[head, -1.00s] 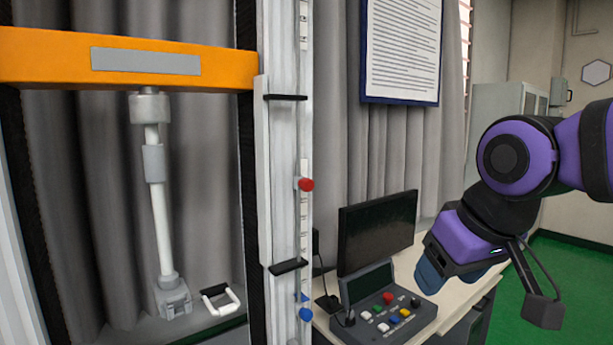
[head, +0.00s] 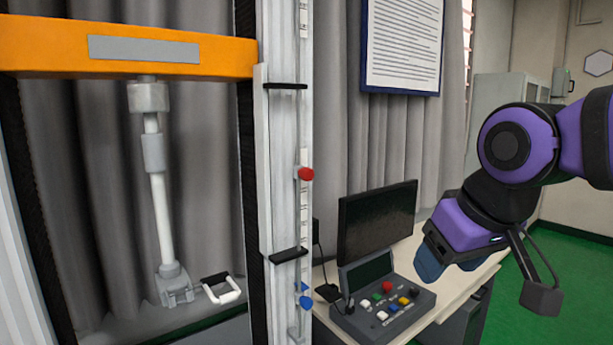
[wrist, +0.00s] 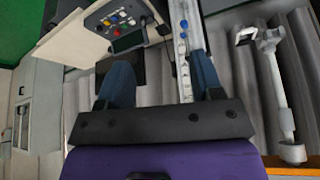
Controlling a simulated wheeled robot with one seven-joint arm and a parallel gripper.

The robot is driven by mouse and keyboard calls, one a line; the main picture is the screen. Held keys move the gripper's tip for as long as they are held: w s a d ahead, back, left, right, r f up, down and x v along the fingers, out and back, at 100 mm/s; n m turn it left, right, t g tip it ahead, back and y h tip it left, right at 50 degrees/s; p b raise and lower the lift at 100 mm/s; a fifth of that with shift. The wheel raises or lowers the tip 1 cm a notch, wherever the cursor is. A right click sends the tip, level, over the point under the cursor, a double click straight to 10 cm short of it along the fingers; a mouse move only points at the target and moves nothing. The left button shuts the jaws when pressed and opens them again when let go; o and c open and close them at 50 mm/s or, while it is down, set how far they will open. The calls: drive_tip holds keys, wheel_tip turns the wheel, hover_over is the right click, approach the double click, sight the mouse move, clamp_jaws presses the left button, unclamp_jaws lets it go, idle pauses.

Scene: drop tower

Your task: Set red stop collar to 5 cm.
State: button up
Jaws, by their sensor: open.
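The red stop collar (head: 306,174) shows as a red knob on the scaled vertical rail (head: 303,130) of the drop tower in the head view. A blue knob (head: 305,302) sits lower on the same rail. My gripper (head: 431,263) hangs to the right of the rail, in front of the console desk, apart from both knobs. In the wrist view my gripper (wrist: 160,76) is open, with two blue fingers wide apart and nothing between them. The rail and a blue knob (wrist: 183,23) show beyond the fingers there. The scale numbers are too small to read.
An orange crossbeam (head: 60,50) spans the tower at left. A striker with a white rod (head: 161,220) stands below it. A monitor (head: 377,225) and a button console (head: 385,308) stand on the desk right of the rail. Black brackets (head: 285,86) jut from the column.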

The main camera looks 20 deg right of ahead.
drive_tip(key=n+t+y, duration=0.6)
drive_tip(key=t+y, duration=0.1)
drive_tip(key=t, duration=0.9)
approach(310, 176)
drive_tip(key=w, duration=0.2)
drive_tip(key=x, duration=1.1)
drive_tip(key=shift+s+a+r, duration=0.15)
drive_tip(key=shift+a+r, duration=0.15)
drive_tip(key=shift+r, duration=0.1)
drive_tip(key=shift+c, duration=0.3)
